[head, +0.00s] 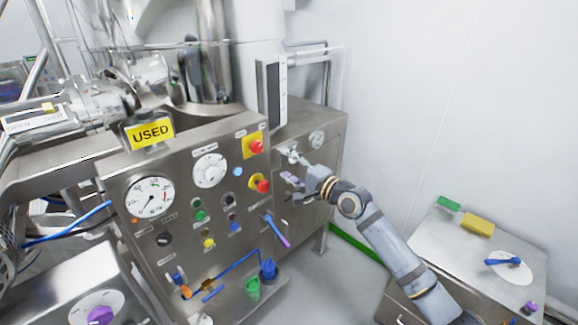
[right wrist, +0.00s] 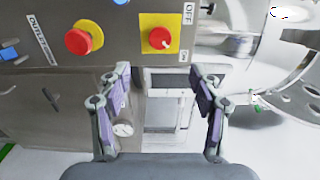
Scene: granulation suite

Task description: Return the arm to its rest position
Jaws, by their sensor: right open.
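My right arm (head: 395,255) reaches in from the lower right in the head view. Its right gripper (head: 288,177) is in front of the right end of the steel control panel (head: 225,165). In the right wrist view the two fingers of the right gripper (right wrist: 160,75) stand wide apart with nothing between them. Beyond them are a red button on a yellow plate (right wrist: 160,39) and a second red button (right wrist: 83,39). Whether any finger touches the cabinet cannot be told. My left gripper is out of view.
A steel side table (head: 425,245) at the right holds a yellow block (head: 478,226), a green piece and a blue-handled item on a white disc. A yellow USED sign (head: 150,133) stands on the panel's left. A blue-purple lever (head: 277,230) juts from the panel near the gripper.

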